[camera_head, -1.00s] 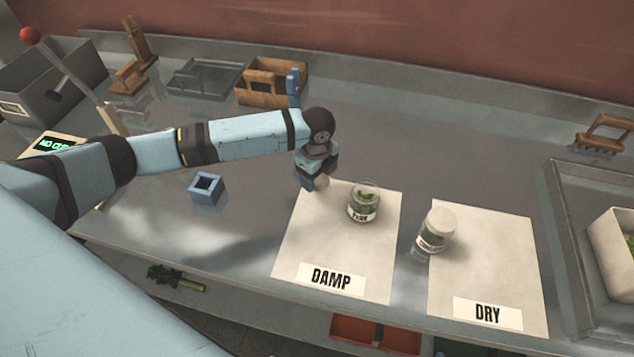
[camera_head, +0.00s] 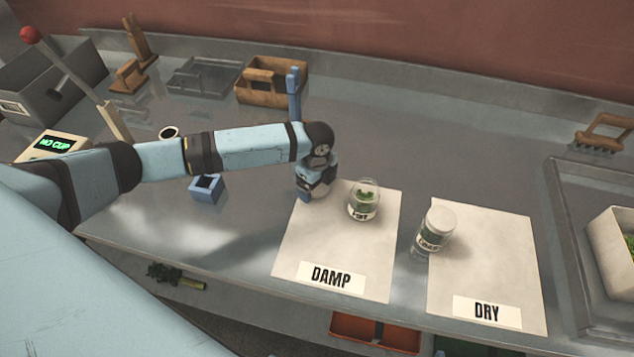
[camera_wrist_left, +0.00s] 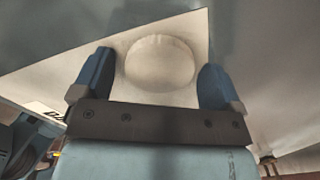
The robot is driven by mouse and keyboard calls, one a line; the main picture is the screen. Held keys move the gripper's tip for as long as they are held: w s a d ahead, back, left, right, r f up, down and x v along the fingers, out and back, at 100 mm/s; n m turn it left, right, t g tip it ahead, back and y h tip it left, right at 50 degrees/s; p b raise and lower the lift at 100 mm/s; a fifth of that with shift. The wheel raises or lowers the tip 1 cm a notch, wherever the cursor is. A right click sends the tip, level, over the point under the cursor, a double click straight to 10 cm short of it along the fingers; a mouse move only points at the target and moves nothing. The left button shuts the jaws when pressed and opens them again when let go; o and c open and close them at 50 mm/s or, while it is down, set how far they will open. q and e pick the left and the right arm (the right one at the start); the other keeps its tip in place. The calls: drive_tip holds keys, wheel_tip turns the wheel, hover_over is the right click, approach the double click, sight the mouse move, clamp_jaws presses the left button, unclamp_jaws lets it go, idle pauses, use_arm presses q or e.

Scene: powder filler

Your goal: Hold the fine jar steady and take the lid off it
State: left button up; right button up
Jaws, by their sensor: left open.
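A second jar (camera_head: 435,232), with a pale lid (camera_head: 441,218) on, stands at the left edge of the DRY mat (camera_head: 485,255). My left gripper (camera_head: 313,190) is at the DAMP mat's far left corner, left of the open jar. It is open. In the left wrist view, a pale round lid-like disc (camera_wrist_left: 160,62) lies between its fingers (camera_wrist_left: 155,66), with gaps on both sides. My right gripper is out of view.
A wooden caddy (camera_head: 270,82) is at the back. A tray (camera_head: 565,220) with a white bin (camera_head: 612,250) is at right. The bench behind the mats is clear.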

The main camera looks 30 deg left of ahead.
use_arm(q)
wheel_tip(320, 180, up, 12)
drive_tip(key=shift+r+b, duration=0.15)
drive_tip(key=shift+b, duration=0.25)
